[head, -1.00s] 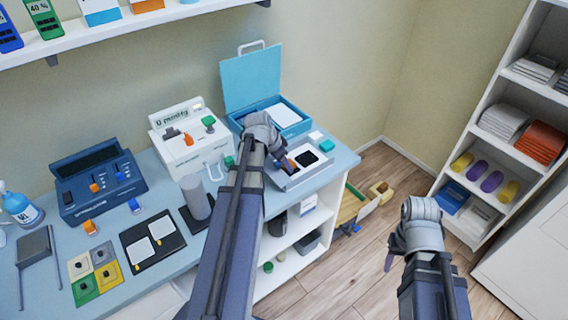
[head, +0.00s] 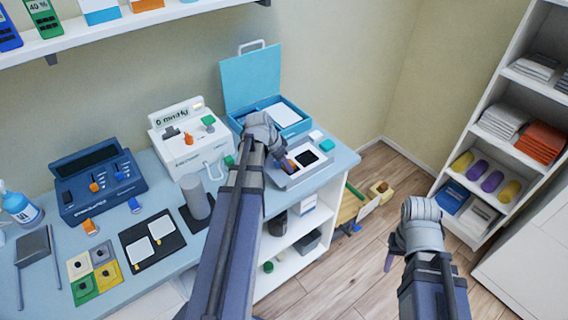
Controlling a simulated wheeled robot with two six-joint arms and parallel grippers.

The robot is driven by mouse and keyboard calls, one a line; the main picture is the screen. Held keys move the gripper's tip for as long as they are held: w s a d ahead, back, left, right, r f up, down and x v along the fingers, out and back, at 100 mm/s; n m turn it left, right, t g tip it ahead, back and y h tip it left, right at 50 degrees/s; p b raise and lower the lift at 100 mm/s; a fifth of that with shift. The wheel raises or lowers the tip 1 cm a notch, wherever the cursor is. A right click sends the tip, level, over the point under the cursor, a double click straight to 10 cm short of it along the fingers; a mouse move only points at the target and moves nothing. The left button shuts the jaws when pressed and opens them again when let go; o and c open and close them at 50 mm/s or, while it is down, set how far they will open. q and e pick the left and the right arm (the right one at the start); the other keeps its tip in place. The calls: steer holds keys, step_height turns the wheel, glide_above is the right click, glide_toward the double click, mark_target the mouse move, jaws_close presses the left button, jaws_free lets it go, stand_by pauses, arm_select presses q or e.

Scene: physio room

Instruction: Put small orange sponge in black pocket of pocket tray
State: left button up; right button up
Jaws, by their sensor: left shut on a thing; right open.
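The pocket tray (head: 304,179) is a pale grey tray near the right end of the blue worktop. Its black pocket (head: 307,158) shows as a dark square and looks empty. My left gripper (head: 287,164) is over the left part of the tray, beside the black pocket. It is shut on the small orange sponge, of which only a small orange patch (head: 292,166) shows. The arm and fingers hide the rest of the sponge, and I cannot tell whether it touches the tray. My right gripper (head: 388,262) is open and empty, over the floor right of the worktop.
An open blue box (head: 292,129) stands behind the tray, and a small teal block (head: 326,145) lies beside it. A white device (head: 190,148) and a grey cylinder (head: 195,198) are to the left. A shelf unit (head: 484,128) stands at the right.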

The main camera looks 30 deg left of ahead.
stand_by(0.3)
arm_select(q)
steer(key=o, duration=1.1)
steer(key=shift+o, duration=0.6)
steer(key=shift+r+p, duration=0.25)
steer(key=shift+p, duration=0.1)
steer(key=shift+r+p, duration=3.25)
steer(key=shift+r, duration=0.05)
steer(key=s+d+g+y, duration=0.1)
steer(key=s+d, duration=0.4)
steer(key=d, duration=0.5)
steer(key=s+d+f+g+y, duration=0.1)
steer(key=s+d, duration=0.4)
steer(key=d, duration=0.5)
steer(key=s+d+g+y, duration=0.1)
steer(key=s+d, duration=0.4)
steer(key=d, duration=0.6)
steer(key=shift+f+n+g, duration=0.3)
steer(key=shift+f+g, duration=0.05)
steer(key=shift+g, duration=0.45)
